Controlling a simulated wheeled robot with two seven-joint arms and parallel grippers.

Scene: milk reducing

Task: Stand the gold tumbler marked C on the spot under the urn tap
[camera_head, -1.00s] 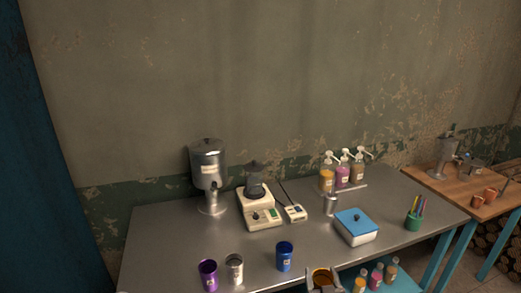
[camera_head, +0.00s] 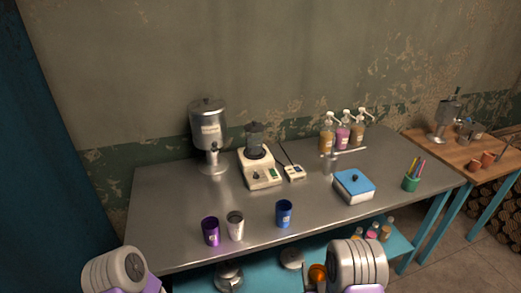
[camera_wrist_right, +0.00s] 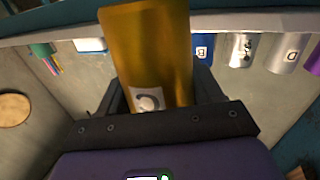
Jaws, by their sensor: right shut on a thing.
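The gold tumbler (camera_wrist_right: 150,45), marked C, is between the fingers of my right gripper (camera_wrist_right: 162,92), which is shut on it. In the head view only a small part of the tumbler (camera_head: 318,271) shows, beside my right arm, in front of the table's front edge. The metal urn (camera_head: 208,125) stands at the back left of the table, with its tap (camera_head: 213,150) facing front. The spot under the tap, at the urn's round foot (camera_head: 214,168), looks clear. My left arm shows at the bottom left, but its gripper is outside the picture.
Purple (camera_head: 211,231), silver (camera_head: 235,225) and blue (camera_head: 284,213) tumblers stand near the table's front edge (camera_head: 255,247). A blue-lidded box (camera_head: 354,184) sits further right. Open tabletop (camera_head: 190,195) lies before the urn.

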